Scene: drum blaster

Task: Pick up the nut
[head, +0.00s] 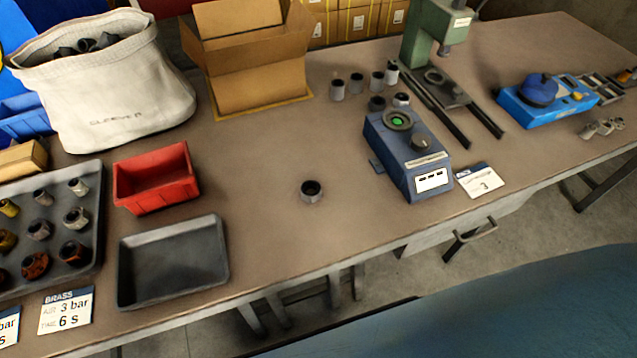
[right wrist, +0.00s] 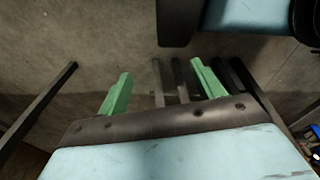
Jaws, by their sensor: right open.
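A small grey ring-shaped part with a dark hole (head: 311,191), which looks like the nut, stands alone on the table (head: 270,235) in the head view. It is upright, with clear table around it. My right gripper (right wrist: 160,69) shows in the right wrist view with its two green fingers spread apart. Nothing is between them; behind them are the floor and dark table legs. The nut is not in the right wrist view. Neither gripper shows in the head view.
A red bin (head: 157,178) and an empty dark tray (head: 172,262) lie left of the nut. A blue device with a green light (head: 410,152) stands to its right. A cardboard box (head: 258,85), a cloth sack (head: 120,95) and several metal sleeves (head: 357,84) are farther back.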

